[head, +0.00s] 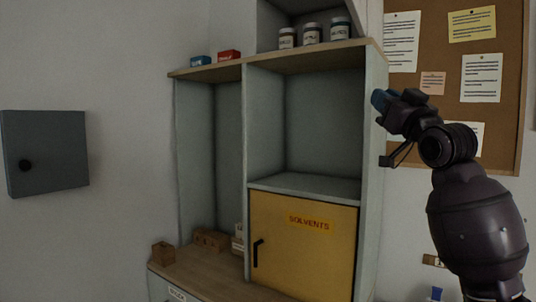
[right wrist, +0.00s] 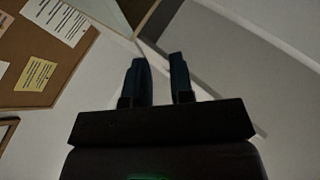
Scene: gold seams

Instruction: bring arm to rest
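My right arm rises on the right side of the head view, in front of the wall. Its gripper (head: 381,99) is up beside the right side panel of the shelf cabinet, in front of the cork board's left part. In the right wrist view, the two blue fingers of my right gripper (right wrist: 159,82) stand apart with a gap between them. Nothing is between them. My left gripper and left arm are not in the head view.
A shelf cabinet (head: 369,150) with a yellow solvents door (head: 302,255) stands left of my right arm. Jars (head: 312,33) stand on top. A cork board (head: 431,43) hangs behind the arm. A grey wall box (head: 46,152) hangs at left.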

